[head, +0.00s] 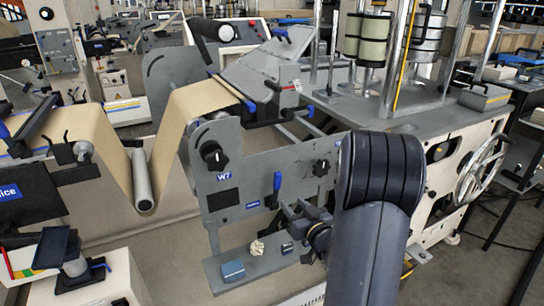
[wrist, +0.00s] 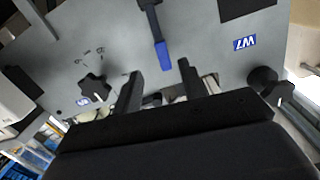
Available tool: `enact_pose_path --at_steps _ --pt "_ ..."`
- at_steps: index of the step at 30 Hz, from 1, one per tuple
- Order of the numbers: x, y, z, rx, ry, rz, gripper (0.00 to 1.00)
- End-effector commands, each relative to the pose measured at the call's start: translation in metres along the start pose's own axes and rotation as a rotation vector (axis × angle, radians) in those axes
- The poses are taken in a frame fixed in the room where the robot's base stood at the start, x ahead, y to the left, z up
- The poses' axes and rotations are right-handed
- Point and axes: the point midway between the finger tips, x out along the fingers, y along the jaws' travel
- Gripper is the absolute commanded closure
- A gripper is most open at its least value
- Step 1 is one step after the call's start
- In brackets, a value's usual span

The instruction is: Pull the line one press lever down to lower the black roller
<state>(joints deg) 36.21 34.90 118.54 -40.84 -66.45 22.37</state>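A lever with a blue handle (head: 277,182) stands up from a black pivot on the grey machine panel marked W7. In the wrist view, which is upside down, the blue handle (wrist: 162,55) points down toward the gap between my fingers. My gripper (head: 294,214) is in front of the panel, just below and right of the lever. Its two black fingers (wrist: 160,88) are apart with nothing gripped. The handle tip looks near the gap; I cannot tell its depth.
Black knobs (head: 214,155) and (head: 320,167) flank the lever. Below, a grey shelf (head: 225,285) carries a blue box (head: 233,270) and small items. Brown paper web (head: 175,110) runs at left. A handwheel (head: 482,168) is at right.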

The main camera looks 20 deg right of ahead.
Motion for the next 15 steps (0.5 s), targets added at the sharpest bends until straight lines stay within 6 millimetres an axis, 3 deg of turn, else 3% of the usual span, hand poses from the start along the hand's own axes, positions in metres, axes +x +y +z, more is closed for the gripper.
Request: enact_pose_path --at_steps 2,8,15 --pt "-0.001 0.001 -0.011 0.008 0.028 -0.017 0.6" --pt "0.011 0.0 -0.013 0.011 0.046 -0.031 0.6" --pt "0.056 -0.003 -0.015 0.011 0.046 -0.032 0.6"
